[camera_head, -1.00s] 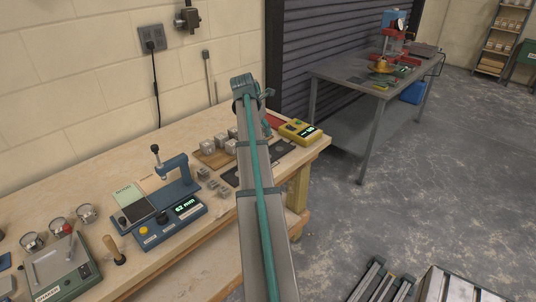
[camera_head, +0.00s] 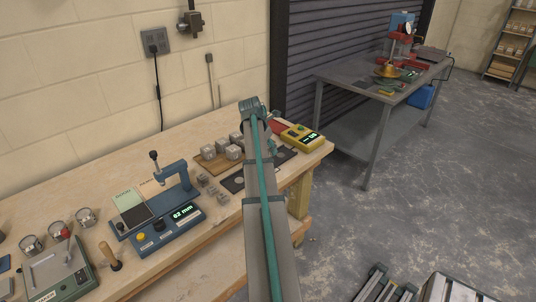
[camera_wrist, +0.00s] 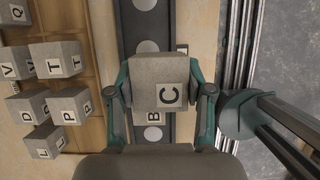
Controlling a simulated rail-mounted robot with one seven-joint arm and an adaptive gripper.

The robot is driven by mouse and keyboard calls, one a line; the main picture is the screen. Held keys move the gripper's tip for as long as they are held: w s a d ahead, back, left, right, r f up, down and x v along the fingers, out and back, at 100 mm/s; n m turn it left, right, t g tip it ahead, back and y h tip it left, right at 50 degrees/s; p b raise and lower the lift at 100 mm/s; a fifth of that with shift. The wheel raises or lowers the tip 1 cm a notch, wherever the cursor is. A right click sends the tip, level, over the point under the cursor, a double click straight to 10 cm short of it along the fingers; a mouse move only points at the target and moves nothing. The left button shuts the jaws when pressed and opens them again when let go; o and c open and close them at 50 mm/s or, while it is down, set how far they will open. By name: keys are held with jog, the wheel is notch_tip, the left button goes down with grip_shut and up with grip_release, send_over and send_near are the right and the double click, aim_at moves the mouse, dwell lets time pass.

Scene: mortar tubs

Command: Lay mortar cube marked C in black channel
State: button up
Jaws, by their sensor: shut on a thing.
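The grey mortar cube marked C (camera_wrist: 160,82) is between the two teal fingers of my gripper (camera_wrist: 162,92) in the wrist view, its letter label facing the camera. My gripper is shut on it. Below it runs the black channel (camera_wrist: 146,4), a dark strip with round grey spots. The cube covers part of the strip; its height above it is hard to judge. A label B (camera_wrist: 154,117) shows just under the cube's near edge, its block mostly hidden. In the head view the channel (camera_head: 232,185) lies on the bench, and my arm hides the gripped cube.
A wooden tray (camera_wrist: 97,85) with several lettered cubes, including T (camera_wrist: 59,61) and P (camera_wrist: 76,104), lies left of the channel. A blue gauge (camera_head: 168,222) stands to the left. The bench edge is close on the right.

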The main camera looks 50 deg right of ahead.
jog(key=f, duration=0.1)
jog(key=w+d+f, duration=0.1)
jog(key=d+f, duration=0.1)
jog(key=shift+w+p, duration=0.3)
jog(key=shift+w, duration=0.05)
jog(key=shift+d+f+p, duration=0.15)
jog(key=shift+f+p, duration=0.15)
jog(key=shift+f, duration=1.4)
jog(key=shift+f, duration=0.15)
jog(key=o, duration=1.4)
jog(key=b+v, duration=0.2)
jog(key=v, duration=1)
jog(key=shift+r, duration=0.25)
